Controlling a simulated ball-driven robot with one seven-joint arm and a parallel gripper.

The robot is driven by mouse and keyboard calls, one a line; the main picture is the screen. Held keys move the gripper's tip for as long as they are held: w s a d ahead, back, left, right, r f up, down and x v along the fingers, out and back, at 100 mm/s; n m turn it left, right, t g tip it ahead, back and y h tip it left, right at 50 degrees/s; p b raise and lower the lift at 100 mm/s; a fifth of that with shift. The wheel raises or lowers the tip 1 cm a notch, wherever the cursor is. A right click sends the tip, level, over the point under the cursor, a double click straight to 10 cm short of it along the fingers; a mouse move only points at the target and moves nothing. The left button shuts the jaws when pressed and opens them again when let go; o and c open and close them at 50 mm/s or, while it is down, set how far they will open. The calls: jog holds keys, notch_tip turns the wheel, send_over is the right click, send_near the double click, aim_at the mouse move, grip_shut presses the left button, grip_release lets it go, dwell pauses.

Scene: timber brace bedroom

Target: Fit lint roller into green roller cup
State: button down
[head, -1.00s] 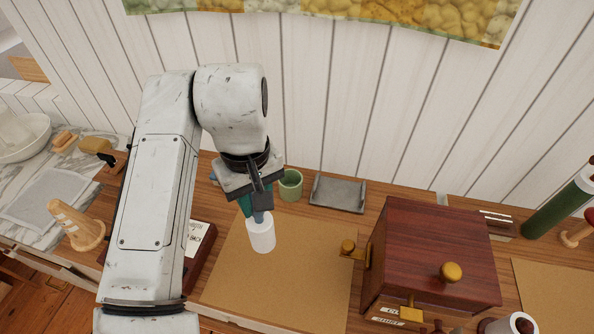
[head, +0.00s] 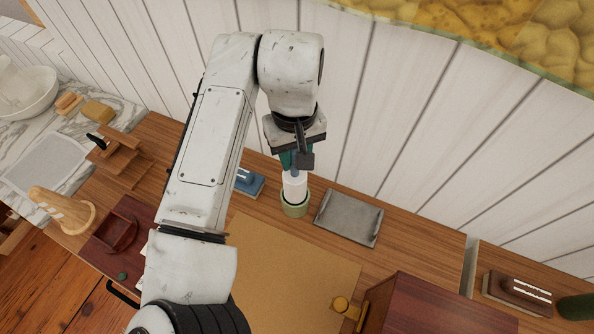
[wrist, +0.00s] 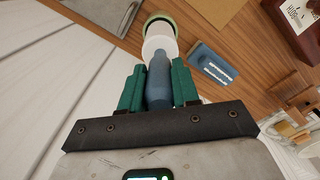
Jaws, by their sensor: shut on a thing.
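The lint roller has a white head (head: 295,186) and a blue handle, which shows best in the wrist view (wrist: 158,80). My gripper (head: 295,160) is shut on the blue handle between its teal fingers, with the white head pointing down. The green roller cup (head: 295,210) stands on the wooden counter by the wall, directly under the roller. The lower end of the white head overlaps the cup's mouth and looks to be at or inside the rim. I cannot tell how deep it is. In the wrist view the cup's rim (wrist: 161,14) shows around the far end of the head.
A grey tray (head: 348,219) stands close right of the cup, and a blue item (head: 249,182) lies close left. A tan mat (head: 290,270) lies in front, clear. A dark red wooden box (head: 430,305) stands at front right. The plank wall is close behind.

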aim_at(295, 171)
jog(key=shift+f+p, duration=0.35)
jog(key=shift+f, duration=2.5)
jog(key=c, duration=0.8)
grip_release()
jog(key=shift+f, duration=0.1)
notch_tip(295, 171, up, 12)
jog(key=shift+r+b, duration=0.15)
jog(key=shift+b, duration=0.95)
